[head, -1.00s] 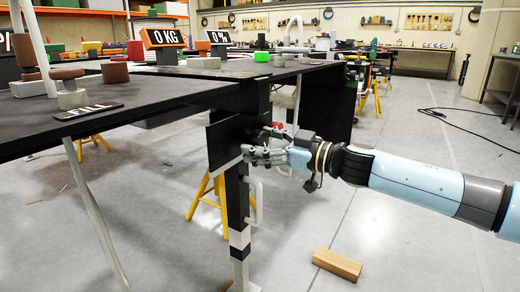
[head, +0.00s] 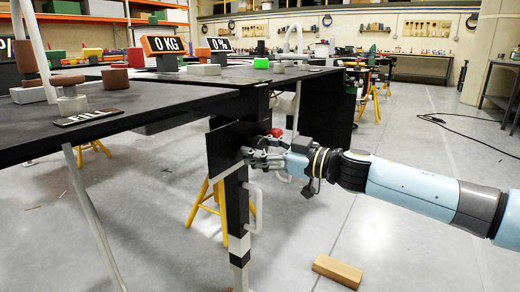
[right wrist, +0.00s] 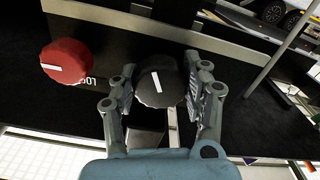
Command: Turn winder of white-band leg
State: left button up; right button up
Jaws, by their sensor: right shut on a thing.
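The leg with the white band (head: 238,243) stands under the near corner of the dark chassis in the head view. A black round winder knob (right wrist: 160,82) with a white mark on its face sits between my right gripper's fingers in the right wrist view. My right gripper (right wrist: 162,95) is shut on this knob, one finger on each side. In the head view my right gripper (head: 256,158) is at the top of the leg, and its fingers hide the knob. A red knob (right wrist: 66,62) with a white mark is beside it, next to partly covered lettering. My left gripper is out of view.
A pale handle (head: 254,203) sticks out from the leg below my gripper. A wooden block (head: 337,271) lies on the floor to the right. Yellow trestle legs (head: 206,205) stand behind. The floor at right is mostly free; a black cable (head: 440,121) lies farther back.

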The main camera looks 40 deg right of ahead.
jog(key=shift+r+n+p, duration=0.1)
jog(key=shift+n+p, duration=0.4)
jog(key=shift+n, duration=0.6)
jog(key=n+p, duration=0.2)
jog(key=n, duration=0.6)
jog(key=shift+p, duration=0.4)
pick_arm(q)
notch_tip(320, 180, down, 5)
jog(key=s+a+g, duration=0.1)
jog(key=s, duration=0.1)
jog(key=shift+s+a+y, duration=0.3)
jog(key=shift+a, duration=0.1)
pick_arm(e)
jog(key=shift+n, duration=1.1)
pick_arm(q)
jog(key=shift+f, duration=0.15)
pick_arm(e)
jog(key=o, duration=1.2)
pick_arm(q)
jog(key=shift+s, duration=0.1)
